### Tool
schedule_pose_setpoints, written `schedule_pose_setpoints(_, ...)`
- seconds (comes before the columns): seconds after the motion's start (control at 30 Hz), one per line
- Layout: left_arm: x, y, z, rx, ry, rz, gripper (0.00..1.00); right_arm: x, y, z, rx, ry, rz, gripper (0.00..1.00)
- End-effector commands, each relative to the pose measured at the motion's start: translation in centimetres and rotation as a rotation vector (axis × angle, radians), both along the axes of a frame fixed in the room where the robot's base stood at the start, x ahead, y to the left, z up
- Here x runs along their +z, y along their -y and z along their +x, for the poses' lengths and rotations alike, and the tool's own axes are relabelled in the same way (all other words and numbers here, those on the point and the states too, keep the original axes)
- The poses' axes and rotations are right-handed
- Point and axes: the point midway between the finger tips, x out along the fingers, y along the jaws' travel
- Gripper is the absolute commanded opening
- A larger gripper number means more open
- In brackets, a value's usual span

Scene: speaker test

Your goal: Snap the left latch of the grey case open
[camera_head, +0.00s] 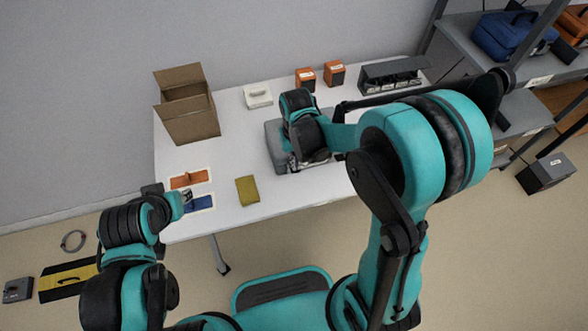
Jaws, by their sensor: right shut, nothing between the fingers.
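The grey case (273,137) lies on the white table, mostly hidden behind my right arm and wrist. Its latches cannot be made out. My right gripper (296,163) is at the front side of the case, pointing down, shut and empty. Whether it touches the case cannot be told. My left gripper (188,195) is over the table's left front edge, by the orange and blue items and well apart from the case. Its fingers are too small to tell open or shut.
On the table (235,135) are an open cardboard box (190,120), a white box (258,95), orange boxes (305,77), a dark rack (393,76), an orange item (188,179), a blue item (200,203) and a yellow-green cloth (247,190). Shelves (520,110) stand at the right.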

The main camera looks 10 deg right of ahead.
Motion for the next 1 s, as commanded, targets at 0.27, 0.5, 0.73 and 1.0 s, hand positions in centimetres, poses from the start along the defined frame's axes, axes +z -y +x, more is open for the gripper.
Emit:
schedule_pose_setpoints(0.27,-0.4,0.0,0.0,0.0,0.0,0.0,0.31,-0.4,0.0,0.0,0.0,0.0,0.0,0.0)
schedule_pose_setpoints(0.5,-0.8,0.0,0.0,0.0,0.0,0.0,0.31,-0.9,0.0,0.0,0.0,0.0,0.0,0.0)
schedule_pose_setpoints(0.73,-1.2,0.0,0.0,0.0,0.0,0.0,0.31,-1.4,0.0,0.0,0.0,0.0,0.0,0.0)
schedule_pose_setpoints(1.0,-1.6,0.0,0.0,0.0,0.0,0.0,0.31,-1.9,0.0,0.0,0.0,0.0,0.0,0.0)
